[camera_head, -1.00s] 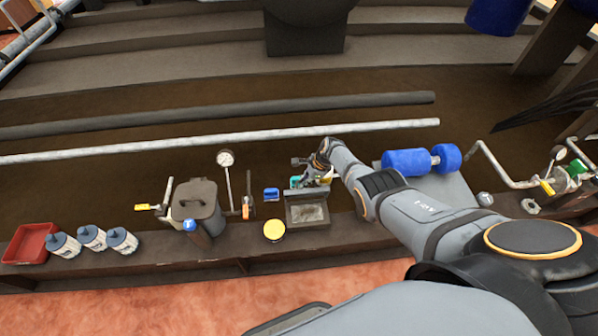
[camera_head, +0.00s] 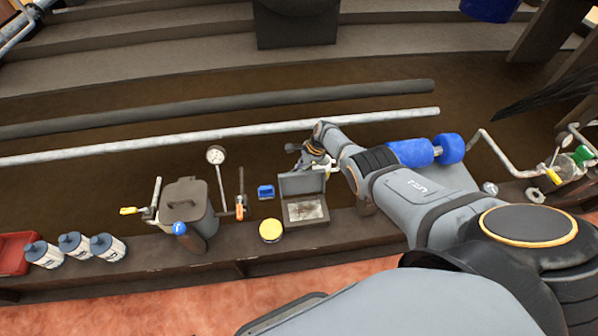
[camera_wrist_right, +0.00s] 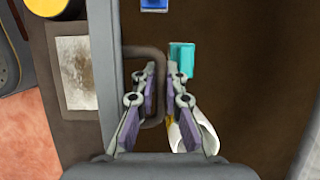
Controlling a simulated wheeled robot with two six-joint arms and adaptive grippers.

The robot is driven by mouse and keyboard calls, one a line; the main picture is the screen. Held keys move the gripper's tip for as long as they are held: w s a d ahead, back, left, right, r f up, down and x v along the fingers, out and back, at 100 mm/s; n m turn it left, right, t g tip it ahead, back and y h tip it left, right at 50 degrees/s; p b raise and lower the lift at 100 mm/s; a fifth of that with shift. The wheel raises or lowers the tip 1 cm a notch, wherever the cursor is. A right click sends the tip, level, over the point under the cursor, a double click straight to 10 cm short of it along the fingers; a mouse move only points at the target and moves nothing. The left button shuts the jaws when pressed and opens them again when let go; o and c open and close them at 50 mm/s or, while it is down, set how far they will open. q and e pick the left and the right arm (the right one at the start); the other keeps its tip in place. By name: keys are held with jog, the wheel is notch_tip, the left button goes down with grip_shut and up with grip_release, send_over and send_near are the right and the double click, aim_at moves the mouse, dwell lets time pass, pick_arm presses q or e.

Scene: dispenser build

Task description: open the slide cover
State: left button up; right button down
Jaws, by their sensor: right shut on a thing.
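The slide cover (camera_head: 301,184) is a flat grey panel standing upright behind a dark frame with a worn, light plate (camera_head: 306,209). In the right wrist view the cover shows edge-on as a long grey strip (camera_wrist_right: 112,60), with the plate (camera_wrist_right: 76,72) to its left. A dark U-shaped handle (camera_wrist_right: 143,51) sticks out from its right side. My right gripper (camera_wrist_right: 161,72) is shut on the outer bar of this handle, one finger on each side. In the head view my right gripper (camera_head: 318,160) is partly hidden behind the cover. My left gripper is not in view.
A teal block (camera_wrist_right: 182,56) and a white curved piece (camera_wrist_right: 195,132) lie close to the right of my fingers. A blue block (camera_head: 265,192), a yellow-topped can (camera_head: 270,231) and a lidded grey bin (camera_head: 186,205) stand to the left. A blue roller (camera_head: 410,152) is at right.

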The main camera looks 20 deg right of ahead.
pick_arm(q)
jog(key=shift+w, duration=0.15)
pick_arm(e)
jog(key=shift+w+d+r, duration=0.1)
jog(key=shift+w, duration=0.25)
jog(key=c, duration=1.7)
grip_release()
jog(key=shift+s, duration=0.1)
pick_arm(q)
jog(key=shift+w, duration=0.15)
pick_arm(e)
jog(key=v, duration=1.1)
jog(key=shift+d+r, duration=0.2)
jog(key=shift+r, duration=0.15)
